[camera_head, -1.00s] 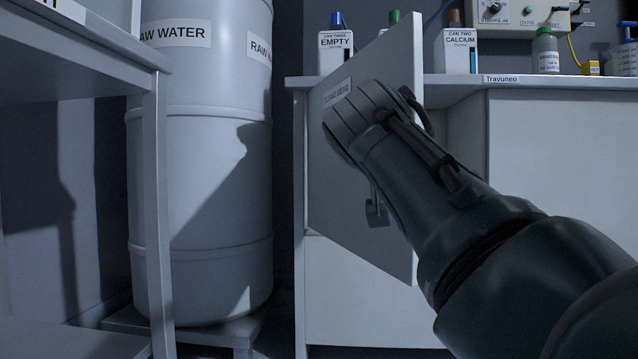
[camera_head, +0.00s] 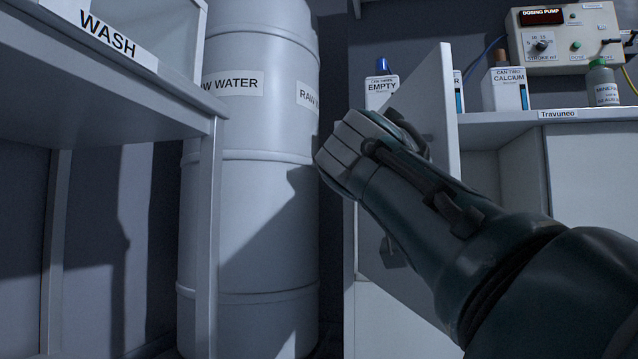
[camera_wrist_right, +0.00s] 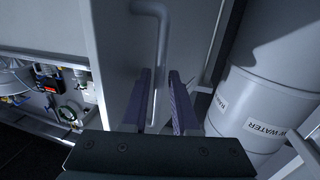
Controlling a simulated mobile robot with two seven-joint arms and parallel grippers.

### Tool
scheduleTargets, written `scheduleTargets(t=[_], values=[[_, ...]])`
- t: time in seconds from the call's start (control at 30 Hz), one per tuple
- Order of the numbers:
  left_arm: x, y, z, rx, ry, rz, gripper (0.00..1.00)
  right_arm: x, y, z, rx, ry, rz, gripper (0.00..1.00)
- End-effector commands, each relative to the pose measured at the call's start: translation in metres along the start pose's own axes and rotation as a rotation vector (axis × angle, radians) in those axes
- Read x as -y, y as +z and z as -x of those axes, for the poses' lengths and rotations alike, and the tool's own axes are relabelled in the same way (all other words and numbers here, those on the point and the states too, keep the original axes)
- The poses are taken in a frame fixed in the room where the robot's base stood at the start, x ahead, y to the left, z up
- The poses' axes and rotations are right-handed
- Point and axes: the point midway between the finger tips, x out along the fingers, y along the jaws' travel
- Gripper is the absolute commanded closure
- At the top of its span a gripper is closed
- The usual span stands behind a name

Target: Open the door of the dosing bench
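The dosing bench door (camera_head: 432,95) stands swung outward in the head view, its free edge toward me. In the right wrist view its pale panel (camera_wrist_right: 120,50) fills the middle, with a grey bar handle (camera_wrist_right: 154,50) on it. My right gripper (camera_wrist_right: 164,100) has its two fingers apart on either side of the handle's lower part; I cannot tell whether they touch it. In the head view my right arm crosses in front of the door and hides much of it and the fingertips. My left gripper is not in view.
The raw water drum (camera_head: 250,200) stands left of the door, behind the wash table (camera_head: 125,110). The bench top (camera_head: 500,118) carries cans, a bottle (camera_head: 603,85) and the dosing pump (camera_head: 565,40). An opening shows right of the door.

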Motion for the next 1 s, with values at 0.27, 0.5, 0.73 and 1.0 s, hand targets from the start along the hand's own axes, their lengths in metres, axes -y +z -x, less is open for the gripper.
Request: scheduleTargets(t=[0.27, 0.5, 0.73, 1.0], values=[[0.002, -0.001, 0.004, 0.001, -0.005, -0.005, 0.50, 0.000, -0.009, 0.001, -0.009, 0.000, -0.002, 0.73], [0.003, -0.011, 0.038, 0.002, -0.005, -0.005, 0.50, 0.000, -0.060, 0.001, -0.011, 0.000, -0.003, 0.73], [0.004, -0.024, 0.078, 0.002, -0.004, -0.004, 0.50, 0.001, -0.124, 0.001, -0.010, 0.000, -0.002, 0.73], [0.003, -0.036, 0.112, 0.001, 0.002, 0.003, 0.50, 0.001, -0.183, 0.001, -0.007, 0.000, -0.002, 0.73]])
